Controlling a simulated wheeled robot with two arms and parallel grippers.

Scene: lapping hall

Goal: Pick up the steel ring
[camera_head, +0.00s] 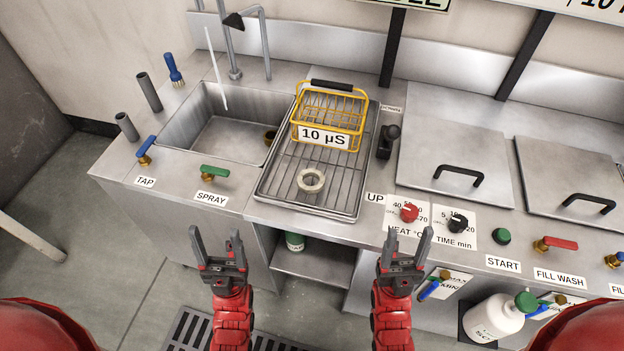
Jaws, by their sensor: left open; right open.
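The steel ring (311,180) lies flat on the wire rack of a drain tray (268,203), near the tray's front edge. It looks pale and its hole shows. My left gripper (217,240) is open and empty, in front of the counter and to the left of the ring. My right gripper (408,240) is open and empty, in front of the counter and to the right of the ring. Both point up toward the counter, apart from the ring. Nothing hides the ring.
A yellow wire basket (328,112) labelled 10 µS stands behind the ring on the tray. A sink (221,135) lies to the left, with a green spray tap (214,173) at its front. Red and black knobs (409,212) and lidded tanks (455,160) are to the right.

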